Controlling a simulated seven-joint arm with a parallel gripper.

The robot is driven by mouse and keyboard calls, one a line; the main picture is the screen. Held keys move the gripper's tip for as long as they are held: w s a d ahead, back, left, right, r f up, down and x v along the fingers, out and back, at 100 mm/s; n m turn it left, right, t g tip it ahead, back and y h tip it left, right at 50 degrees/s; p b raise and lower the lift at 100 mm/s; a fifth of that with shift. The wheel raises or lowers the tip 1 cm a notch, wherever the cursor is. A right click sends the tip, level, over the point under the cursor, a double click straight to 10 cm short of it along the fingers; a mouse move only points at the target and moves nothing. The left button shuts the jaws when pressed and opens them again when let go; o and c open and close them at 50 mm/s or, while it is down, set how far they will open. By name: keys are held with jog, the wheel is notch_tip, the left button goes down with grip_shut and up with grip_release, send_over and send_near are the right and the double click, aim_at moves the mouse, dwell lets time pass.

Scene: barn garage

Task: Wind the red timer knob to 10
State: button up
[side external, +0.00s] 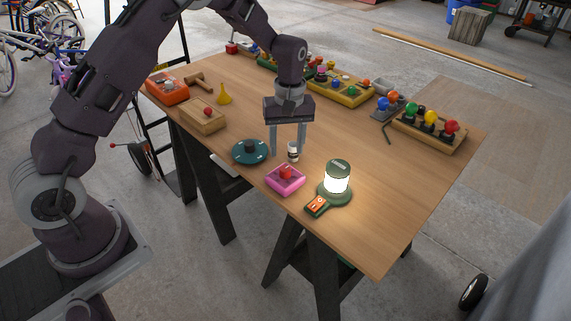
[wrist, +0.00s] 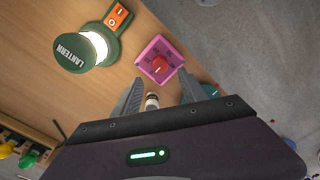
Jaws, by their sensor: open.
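A pink square timer (side external: 285,187) with a red knob (side external: 286,173) on top sits near the front edge of the wooden table. In the wrist view the pink timer (wrist: 147,53) and its red knob (wrist: 160,65) lie just beyond my fingertips. Dark marks show on its face, but I cannot read them or the knob's setting. My gripper (side external: 288,153) points down with its fingers apart, behind the timer in the side view. In the wrist view my gripper (wrist: 160,91) is open, not touching the knob. A small white-and-dark cylinder (wrist: 152,102) shows between the fingers, apparently below them.
A lit green lantern (side external: 337,180) with an orange switch (side external: 316,205) stands right of the timer. A teal disc (side external: 245,158) with a dark knob lies left. A wooden box (side external: 199,119), yellow funnel (side external: 224,96) and board of coloured knobs (side external: 429,134) are farther off. The table's right middle is clear.

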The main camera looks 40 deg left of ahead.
aim_at(285, 168)
notch_tip(285, 168, down, 7)
jog(key=shift+s+r, duration=0.15)
jog(key=shift+r, duration=0.05)
jog(key=shift+c, duration=0.2)
grip_shut()
